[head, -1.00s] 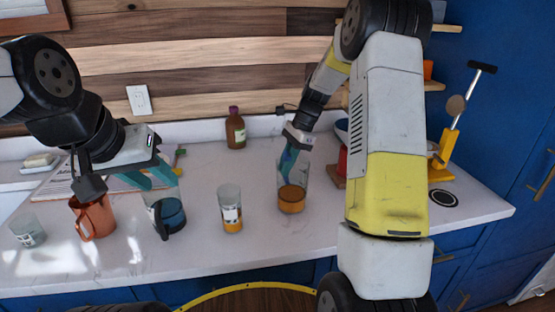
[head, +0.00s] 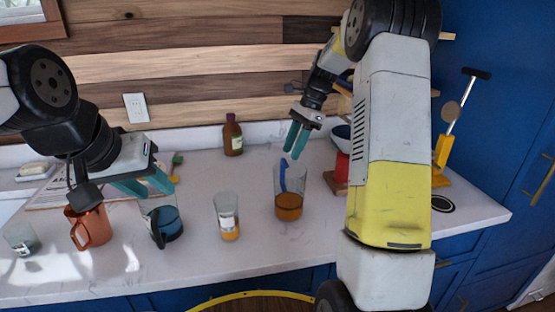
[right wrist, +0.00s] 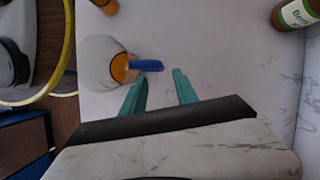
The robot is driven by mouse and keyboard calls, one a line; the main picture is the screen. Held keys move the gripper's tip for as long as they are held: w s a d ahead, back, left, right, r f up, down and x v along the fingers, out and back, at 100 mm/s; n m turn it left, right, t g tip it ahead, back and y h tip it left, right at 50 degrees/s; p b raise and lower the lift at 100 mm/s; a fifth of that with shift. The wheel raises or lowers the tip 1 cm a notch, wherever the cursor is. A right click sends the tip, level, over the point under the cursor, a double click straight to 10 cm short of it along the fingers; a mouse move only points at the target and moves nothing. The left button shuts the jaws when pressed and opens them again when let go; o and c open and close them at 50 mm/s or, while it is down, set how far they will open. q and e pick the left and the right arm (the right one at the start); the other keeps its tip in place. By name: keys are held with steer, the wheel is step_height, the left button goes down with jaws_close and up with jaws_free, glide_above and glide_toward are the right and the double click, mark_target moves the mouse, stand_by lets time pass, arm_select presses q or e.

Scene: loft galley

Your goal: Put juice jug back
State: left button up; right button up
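The juice jug (head: 289,207) is clear with orange juice low inside and a blue handle. It stands upright on the counter, and shows from above in the right wrist view (right wrist: 98,62). My right gripper (head: 294,143) is open and empty, above and apart from the jug; in the right wrist view its fingers (right wrist: 160,76) are spread, with the blue handle just beyond the left fingertip. A second clear jug (head: 168,224), with dark blue liquid and a dark handle, stands to the left. My left gripper (head: 150,187) is open with its fingers by that jug's rim; contact is unclear.
A glass (head: 228,218) with orange liquid stands between the jugs. A copper mug (head: 92,227) and another glass (head: 22,239) are at the left. A brown bottle (head: 232,136) stands at the back. A red object on a wooden block (head: 338,183) is right of the juice jug.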

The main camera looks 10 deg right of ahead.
steer(key=s+a+r+n+t+h, duration=0.15)
steer(key=s+r+n+t, duration=0.25)
steer(key=s+r+n, duration=0.65)
steer(key=s+a+f+n+t, duration=0.1)
steer(key=s+n, duration=0.1)
steer(key=s, duration=0.6)
steer(key=s+n+t, duration=0.2)
steer(key=s+n, duration=0.1)
steer(key=s, duration=0.5)
steer(key=shift+s+a+f+h, duration=0.35)
